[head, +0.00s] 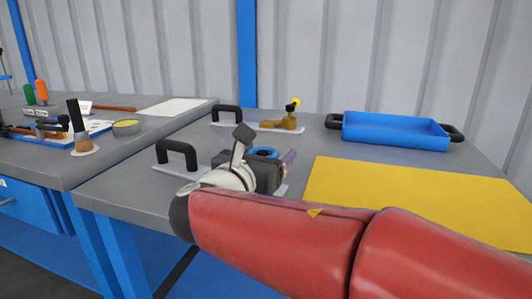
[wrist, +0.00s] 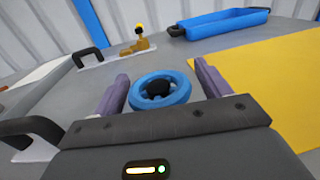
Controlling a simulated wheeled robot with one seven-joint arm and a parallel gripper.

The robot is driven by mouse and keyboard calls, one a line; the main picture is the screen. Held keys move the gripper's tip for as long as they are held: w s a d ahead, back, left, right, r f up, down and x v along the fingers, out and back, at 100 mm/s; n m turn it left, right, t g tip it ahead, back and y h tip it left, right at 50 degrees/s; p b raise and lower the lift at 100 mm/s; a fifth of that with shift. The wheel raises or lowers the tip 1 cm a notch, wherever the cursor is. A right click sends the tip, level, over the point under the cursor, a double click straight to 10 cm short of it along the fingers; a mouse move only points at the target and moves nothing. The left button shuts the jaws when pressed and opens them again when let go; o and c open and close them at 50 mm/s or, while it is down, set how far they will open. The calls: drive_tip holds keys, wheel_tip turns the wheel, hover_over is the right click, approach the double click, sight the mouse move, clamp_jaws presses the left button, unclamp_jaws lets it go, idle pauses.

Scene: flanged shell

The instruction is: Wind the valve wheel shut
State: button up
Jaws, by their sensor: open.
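The valve wheel is a blue ring with a dark hub, seen whole in the wrist view (wrist: 160,79) between my gripper's two fingers. In the head view only part of the blue wheel (head: 264,152) shows behind my wrist. My gripper (wrist: 160,83) is open, with one grey-purple finger on each side of the wheel. A gap shows between each finger and the rim, so I see no contact. What the wheel is mounted on is hidden by my gripper.
A plate with a black handle (head: 176,153) stands left of my gripper. Behind is another handled plate (head: 227,113) with a brass, yellow-topped fitting (head: 285,122). A blue tray (head: 394,132) stands at the back right. A yellow mat (head: 410,195) lies bare on the right.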

drive_tip(key=shift+w, duration=0.1)
drive_tip(key=c, duration=1)
drive_tip(key=shift+d+r+m+g+h+p, duration=0.1)
drive_tip(key=shift+r+m+g+h+p, duration=0.15)
drive_tip(key=shift+m+g+h+p, duration=0.65)
drive_tip(key=shift+d+f+m+g+h+p, duration=0.1)
drive_tip(key=shift+m+g+h+p, duration=0.4)
drive_tip(key=shift+h+p, duration=0.45)
drive_tip(key=shift+f, duration=0.15)
drive_tip(key=o, duration=1)
